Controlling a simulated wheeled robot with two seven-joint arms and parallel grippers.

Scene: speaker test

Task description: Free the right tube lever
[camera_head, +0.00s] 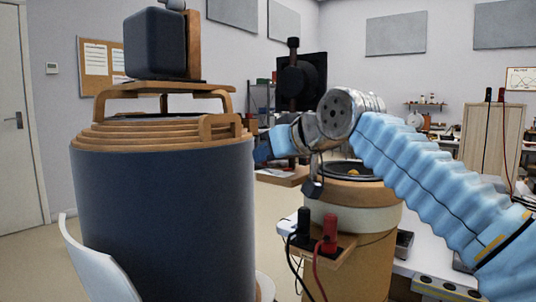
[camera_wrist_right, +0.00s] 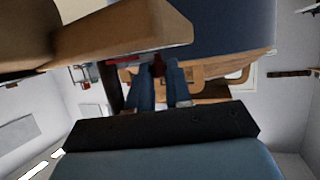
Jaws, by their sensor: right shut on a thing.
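My right gripper (camera_head: 265,150) comes in from the right on a pale blue sleeved arm. Its blue fingers (camera_wrist_right: 162,90) point left, near the large dark blue drum (camera_head: 165,215) with a tan stepped top. In the right wrist view the fingers are shut on a small red part (camera_wrist_right: 158,64), mostly hidden between the tips. I cannot tell for certain whether it is the lever. A tan tube (camera_head: 350,260) with a pale band and a speaker cone on top stands behind my right wrist. My left gripper is not in view.
A dark box (camera_head: 155,43) sits on the drum's wooden stand (camera_head: 160,90). Black and red plugs (camera_head: 329,232) with cables stand on a small ledge at the tan tube. A white chair (camera_head: 90,265) is at lower left.

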